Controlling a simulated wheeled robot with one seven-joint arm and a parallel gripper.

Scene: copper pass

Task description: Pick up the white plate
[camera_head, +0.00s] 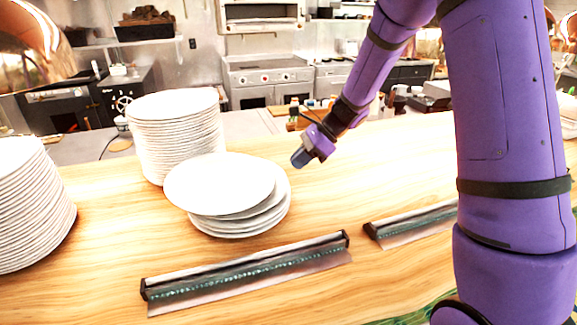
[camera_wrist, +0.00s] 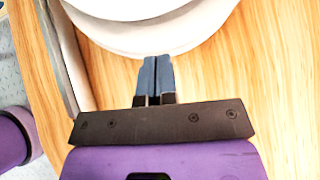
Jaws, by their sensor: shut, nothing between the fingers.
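A white plate (camera_head: 221,184) lies on top of a short, uneven stack of white plates (camera_head: 245,226) on the wooden counter. Its left part sticks out past the plates under it. My gripper (camera_head: 299,160) is just to the right of this short stack and is shut and empty. In the wrist view, the shut fingertips (camera_wrist: 157,62) point toward the plate rims (camera_wrist: 150,42) at the top of the picture. I cannot tell from this view whether they touch a rim.
A tall plate stack (camera_head: 177,135) stands behind the short one, and another (camera_head: 30,205) at the far left. A long dark-edged holder (camera_head: 246,268) lies in front, and a second one (camera_head: 415,222) to the right. The wooden counter (camera_head: 400,160) right of my gripper is clear.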

